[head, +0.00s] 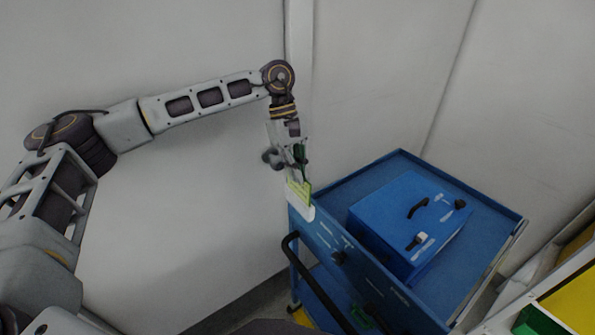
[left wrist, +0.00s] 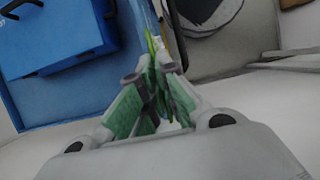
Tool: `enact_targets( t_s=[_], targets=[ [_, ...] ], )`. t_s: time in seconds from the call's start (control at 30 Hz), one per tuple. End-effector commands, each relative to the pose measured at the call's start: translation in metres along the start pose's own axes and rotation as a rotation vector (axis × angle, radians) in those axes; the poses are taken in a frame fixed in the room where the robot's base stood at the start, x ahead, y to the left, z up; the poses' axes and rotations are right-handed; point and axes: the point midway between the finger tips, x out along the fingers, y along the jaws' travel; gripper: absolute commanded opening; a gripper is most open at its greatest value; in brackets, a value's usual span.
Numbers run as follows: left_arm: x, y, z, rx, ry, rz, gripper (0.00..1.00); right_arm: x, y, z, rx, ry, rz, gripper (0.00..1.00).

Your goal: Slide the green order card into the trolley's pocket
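The green order card (head: 301,190) hangs below my left gripper (head: 287,160), at the near left corner of the blue trolley (head: 335,243). My left gripper is shut on the card's upper part; in the left wrist view the card (left wrist: 151,44) shows edge-on between the green finger pads (left wrist: 153,85). A white pocket (head: 304,211) sits on the trolley's corner, directly under the card. The card's lower end meets the pocket's top in the head view; I cannot tell how far it is inside. My right gripper is in neither view.
A blue case (head: 405,220) with black handles lies on the trolley top. A black push handle (head: 315,283) sticks out at the trolley's near end. A wall (head: 190,220) stands close behind and left. A yellow and green container (head: 570,305) is at the lower right.

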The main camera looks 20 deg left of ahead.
Motion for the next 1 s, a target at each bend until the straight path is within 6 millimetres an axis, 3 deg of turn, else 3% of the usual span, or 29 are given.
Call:
enact_targets(
  t_s=[1.0],
  targets=[
    [0.014, 0.000, -0.006, 0.000, 0.000, 0.000, 0.00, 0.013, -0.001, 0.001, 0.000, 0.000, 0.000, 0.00]
  ],
)
